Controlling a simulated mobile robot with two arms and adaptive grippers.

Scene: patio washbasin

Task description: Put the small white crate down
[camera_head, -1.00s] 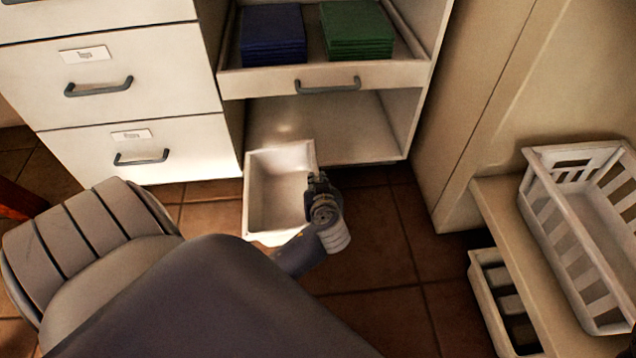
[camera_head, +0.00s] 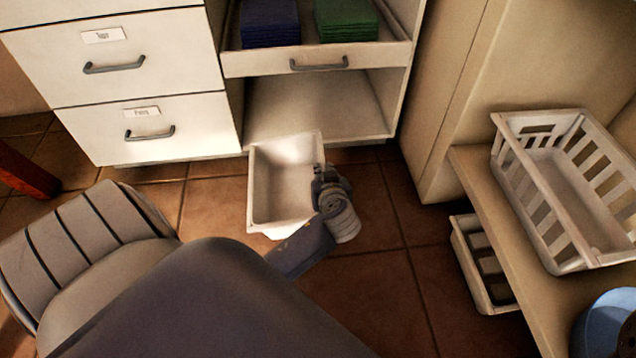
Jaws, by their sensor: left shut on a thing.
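The small white crate (camera_head: 262,184) is an open-topped, plain-walled box and looks empty inside. It is in the middle of the head view, in front of the cabinet's open lower shelf. My left gripper (camera_head: 322,188) is shut on the crate's right wall. The crate seems held above the tiled floor, slightly turned; its exact height cannot be told. My right gripper is not in view.
The open lower shelf (camera_head: 318,112) is empty. Above it, a pull-out tray (camera_head: 395,52) holds blue and green stacks. White drawers (camera_head: 150,135) stand left. A slatted white basket (camera_head: 545,200) sits on a bench (camera_head: 480,180) at right, with another white container (camera_head: 468,262) below it.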

